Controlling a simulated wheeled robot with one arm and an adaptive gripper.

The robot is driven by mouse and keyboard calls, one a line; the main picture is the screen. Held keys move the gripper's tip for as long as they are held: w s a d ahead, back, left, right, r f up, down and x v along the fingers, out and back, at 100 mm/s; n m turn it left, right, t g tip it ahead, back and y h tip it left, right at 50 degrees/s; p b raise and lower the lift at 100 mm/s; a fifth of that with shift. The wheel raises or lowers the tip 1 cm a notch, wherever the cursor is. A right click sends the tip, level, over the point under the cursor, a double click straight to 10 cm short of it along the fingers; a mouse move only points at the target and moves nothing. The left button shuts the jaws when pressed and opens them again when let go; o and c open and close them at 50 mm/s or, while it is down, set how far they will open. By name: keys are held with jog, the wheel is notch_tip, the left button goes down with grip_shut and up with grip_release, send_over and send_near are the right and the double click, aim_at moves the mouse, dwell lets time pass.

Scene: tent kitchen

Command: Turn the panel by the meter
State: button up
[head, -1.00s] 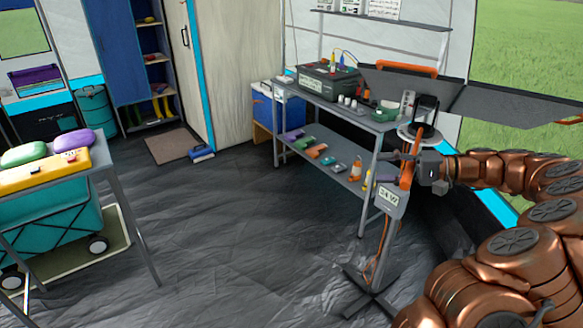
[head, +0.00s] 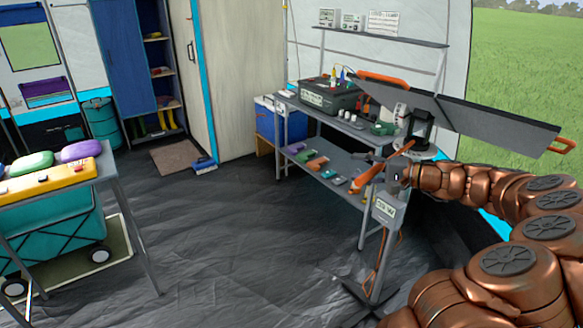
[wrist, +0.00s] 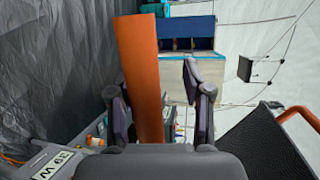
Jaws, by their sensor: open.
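The dark panel (head: 500,125) stands steeply tilted on its stand at the right, with orange grips at its ends. Its edge and one grip also show at the lower right of the wrist view (wrist: 265,145). The grey meter box (head: 385,208) hangs on the stand post below it; its display appears to read 39 W in the wrist view (wrist: 52,165). An orange lever (head: 368,180) slants below the panel. My gripper (head: 388,168) is at this lever. In the wrist view, the lever (wrist: 140,75) lies between my open fingers (wrist: 158,105), nearer the left one.
A workbench (head: 330,115) with a dark case, small items and a lower shelf stands behind the stand. A table (head: 120,200) with a yellow case is at the left. The dark floor between them is clear.

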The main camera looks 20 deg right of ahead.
aim_at(381, 170)
jog(key=v, duration=0.5)
jog(key=shift+s+a+r, duration=0.15)
jog(key=shift+s+r, duration=0.15)
jog(key=shift+r, duration=0.05)
jog(key=s+a+r+n+g+p, duration=0.1)
jog(key=a+r+n+g+p, duration=0.1)
jog(key=a, duration=0.6)
jog(key=s+a+r+n+g+p, duration=0.1)
jog(key=a+r+n+g+p, duration=0.1)
jog(key=a, duration=0.6)
jog(key=s+a+r+n+g+y+p, duration=0.1)
jog(key=s+a+r+n+g+p, duration=0.1)
jog(key=a, duration=0.6)
jog(key=shift+a+r+n+g+p, duration=0.35)
jog(key=shift+r+n+g+p, duration=0.35)
jog(key=shift+r+g, duration=0.6)
jog(key=shift+r, duration=0.1)
